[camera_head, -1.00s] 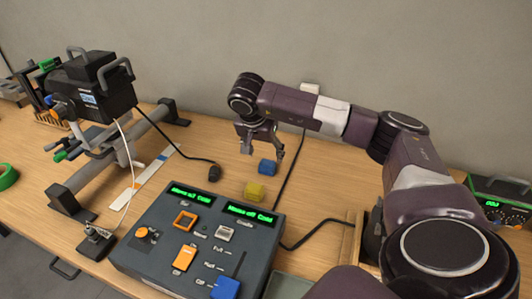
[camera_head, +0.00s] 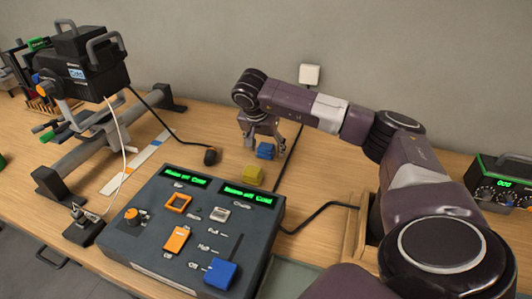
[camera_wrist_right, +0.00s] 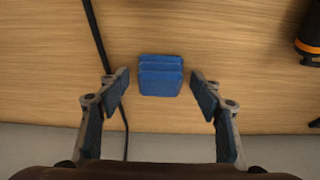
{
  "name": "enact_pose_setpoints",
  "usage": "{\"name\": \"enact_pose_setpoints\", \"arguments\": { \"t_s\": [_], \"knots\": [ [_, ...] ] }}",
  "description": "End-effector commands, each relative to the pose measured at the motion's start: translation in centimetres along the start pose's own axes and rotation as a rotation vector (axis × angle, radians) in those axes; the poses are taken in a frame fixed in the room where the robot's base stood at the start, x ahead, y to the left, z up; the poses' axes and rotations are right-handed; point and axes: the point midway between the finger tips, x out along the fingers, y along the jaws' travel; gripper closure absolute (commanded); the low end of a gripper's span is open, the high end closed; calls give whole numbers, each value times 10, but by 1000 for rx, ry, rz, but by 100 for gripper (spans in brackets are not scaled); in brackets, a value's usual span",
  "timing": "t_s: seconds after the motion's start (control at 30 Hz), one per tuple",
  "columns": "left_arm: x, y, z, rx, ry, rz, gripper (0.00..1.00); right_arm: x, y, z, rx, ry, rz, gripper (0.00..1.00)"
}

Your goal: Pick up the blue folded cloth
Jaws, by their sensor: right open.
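The blue folded cloth (camera_head: 265,151) lies on the wooden table, behind a yellow folded cloth (camera_head: 253,176). In the right wrist view the blue cloth (camera_wrist_right: 160,75) shows as a small stack of folds just beyond and between the fingertips. My right gripper (camera_head: 262,150) points down at the blue cloth; its fingers (camera_wrist_right: 160,92) are spread apart on either side and hold nothing. Whether the fingertips are at table height is hard to tell. My left gripper is not in view.
A control console (camera_head: 200,225) with faders and green displays stands in front of the cloths. A black cable (camera_head: 290,160) runs close to the right of the blue cloth. A stage lamp on a rail (camera_head: 85,70) stands at left. A green-lit device (camera_head: 500,185) is at right.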

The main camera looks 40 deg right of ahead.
Motion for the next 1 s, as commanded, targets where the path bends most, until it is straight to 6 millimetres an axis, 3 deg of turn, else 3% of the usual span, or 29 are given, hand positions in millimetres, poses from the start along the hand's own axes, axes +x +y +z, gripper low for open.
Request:
{"name": "enact_pose_setpoints", "arguments": {
  "t_s": [0.13,0.5,0.83,1.0],
  "knots": [
    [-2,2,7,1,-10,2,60,-1,0,0,0,0,-1,43],
    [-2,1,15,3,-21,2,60,-1,0,0,0,0,0,82],
    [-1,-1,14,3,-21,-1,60,-5,0,-2,1,1,-1,82],
    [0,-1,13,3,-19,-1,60,-22,-1,-10,2,3,-4,82]
  ]
}}
